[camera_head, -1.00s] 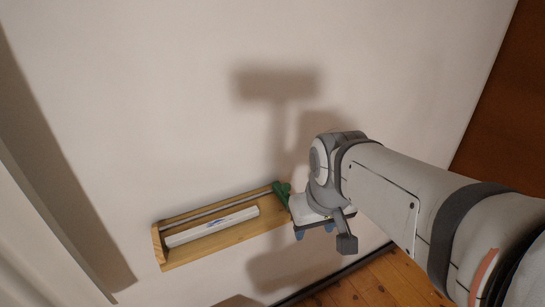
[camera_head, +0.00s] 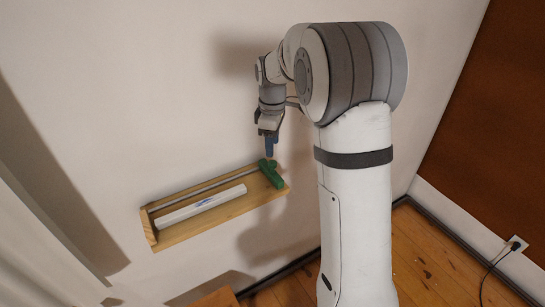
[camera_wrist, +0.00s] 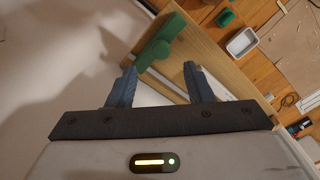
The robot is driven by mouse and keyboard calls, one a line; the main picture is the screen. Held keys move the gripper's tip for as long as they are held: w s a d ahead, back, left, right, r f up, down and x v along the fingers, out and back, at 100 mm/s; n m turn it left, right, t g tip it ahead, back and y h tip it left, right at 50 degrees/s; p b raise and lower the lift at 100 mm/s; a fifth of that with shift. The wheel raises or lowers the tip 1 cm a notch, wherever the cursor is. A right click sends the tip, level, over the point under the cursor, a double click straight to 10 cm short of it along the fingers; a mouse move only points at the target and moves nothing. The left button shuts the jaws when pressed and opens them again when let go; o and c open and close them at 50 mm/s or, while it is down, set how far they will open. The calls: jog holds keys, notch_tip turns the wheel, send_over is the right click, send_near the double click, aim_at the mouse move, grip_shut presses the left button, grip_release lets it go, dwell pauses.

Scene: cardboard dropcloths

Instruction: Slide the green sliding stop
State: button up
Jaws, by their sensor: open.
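The green sliding stop (camera_head: 271,173) sits at the right end of a wooden rail holder (camera_head: 216,227) on the wall. A thin rod runs along the holder's back, and a white bar (camera_head: 202,205) lies in it left of the stop. In the wrist view the green stop (camera_wrist: 159,43) shows just beyond the fingertips, nearer the left finger. My gripper (camera_wrist: 160,72) is open, with blue fingers apart and nothing between them. In the head view my gripper (camera_head: 270,153) points down just above the stop; whether it touches cannot be told.
The pale wall is close behind the holder. The wrist view shows a wooden floor below with a white tray (camera_wrist: 242,41), a green item (camera_wrist: 226,18) and cardboard sheets. A socket with a cable (camera_head: 515,244) is at the far right. A brown panel fills the right side.

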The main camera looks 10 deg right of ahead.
aim_at(272, 162)
jog(key=shift+f+p, duration=0.45)
jog(key=shift+f, duration=2.75)
grip_shut()
